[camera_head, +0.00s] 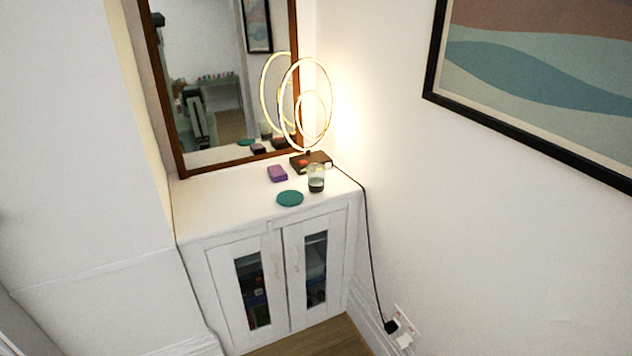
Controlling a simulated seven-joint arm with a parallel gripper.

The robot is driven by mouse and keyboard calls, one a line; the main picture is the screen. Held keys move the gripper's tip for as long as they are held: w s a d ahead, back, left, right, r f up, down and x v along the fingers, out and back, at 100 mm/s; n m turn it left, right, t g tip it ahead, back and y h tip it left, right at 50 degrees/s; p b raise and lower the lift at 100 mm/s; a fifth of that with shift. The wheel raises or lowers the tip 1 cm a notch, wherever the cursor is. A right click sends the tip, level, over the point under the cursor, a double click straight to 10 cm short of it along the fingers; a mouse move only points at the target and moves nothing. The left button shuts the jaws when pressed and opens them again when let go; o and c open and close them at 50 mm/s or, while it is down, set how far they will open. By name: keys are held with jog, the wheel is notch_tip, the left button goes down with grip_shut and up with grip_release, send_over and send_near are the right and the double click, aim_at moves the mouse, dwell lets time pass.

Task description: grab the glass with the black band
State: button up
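A small clear glass with a dark band around its lower part (316,184) stands upright on top of the white cabinet (225,205). It is near the cabinet's right side, in front of the lamp's dark base. A teal round disc (290,198) lies just to its left and a little nearer the front edge. My gripper is not in view.
A ring lamp (281,104) glows behind the glass on a dark brown base (302,161). A purple block (277,173) lies left of the glass. A mirror (205,100) stands behind, walls close in both sides, and a black cord (366,225) hangs right. The cabinet top's left is clear.

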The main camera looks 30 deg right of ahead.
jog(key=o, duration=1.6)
